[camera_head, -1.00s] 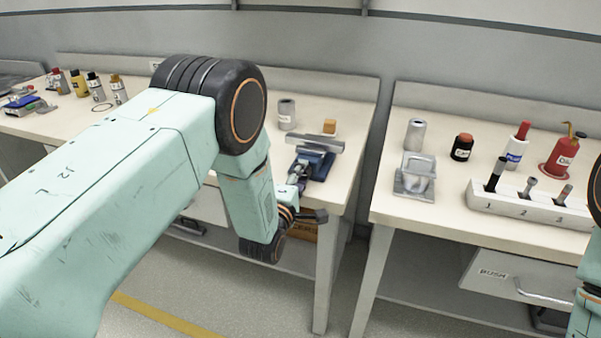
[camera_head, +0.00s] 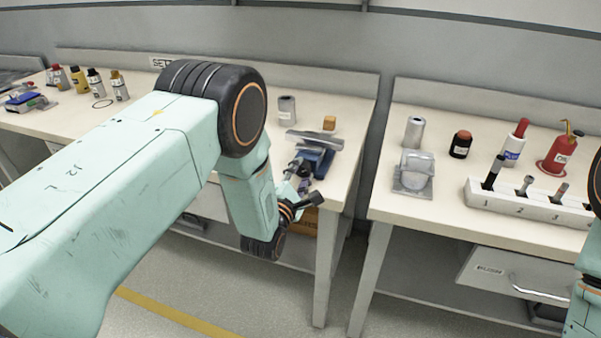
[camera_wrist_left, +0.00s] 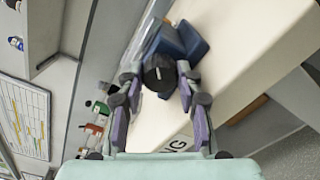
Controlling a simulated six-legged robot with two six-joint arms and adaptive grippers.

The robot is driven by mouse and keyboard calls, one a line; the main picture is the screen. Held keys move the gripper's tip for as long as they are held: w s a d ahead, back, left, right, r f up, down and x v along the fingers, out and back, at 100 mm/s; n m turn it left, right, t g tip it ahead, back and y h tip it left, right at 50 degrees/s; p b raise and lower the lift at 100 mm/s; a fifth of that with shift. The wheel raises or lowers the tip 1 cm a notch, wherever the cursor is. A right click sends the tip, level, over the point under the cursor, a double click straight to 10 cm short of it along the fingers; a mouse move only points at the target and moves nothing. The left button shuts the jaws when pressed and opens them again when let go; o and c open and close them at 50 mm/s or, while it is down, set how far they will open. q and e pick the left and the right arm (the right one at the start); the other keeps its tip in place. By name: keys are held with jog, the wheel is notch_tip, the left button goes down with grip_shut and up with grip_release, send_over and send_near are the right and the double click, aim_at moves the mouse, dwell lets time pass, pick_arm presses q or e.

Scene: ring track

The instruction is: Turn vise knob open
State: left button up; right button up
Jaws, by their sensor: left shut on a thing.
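The vise (camera_head: 319,161) has a blue base and a grey metal jaw bar. It stands near the front right of the left bench. Its dark round knob (camera_wrist_left: 160,72) faces the camera in the left wrist view, with the blue vise body (camera_wrist_left: 187,42) behind it. My left gripper (camera_wrist_left: 159,76) has its purple-grey fingers on either side of the knob and is shut on it. In the head view my left gripper (camera_head: 299,180) is at the front of the vise, and the wrist partly hides the knob. My right gripper is out of view.
The right bench (camera_head: 400,209) holds bottles, a clear-topped fixture (camera_head: 413,178) and a numbered rack (camera_head: 520,203). A gap separates the benches.

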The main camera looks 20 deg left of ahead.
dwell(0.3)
pick_arm(q)
jog(key=o, duration=1.1)
jog(key=shift+o, duration=0.2)
jog(key=shift+s+f, duration=0.1)
jog(key=shift+s, duration=0.5)
jog(key=s, duration=0.6)
jog(key=shift+s+a+r, duration=0.15)
jog(key=shift+s+r, duration=0.05)
jog(key=shift+s, duration=0.2)
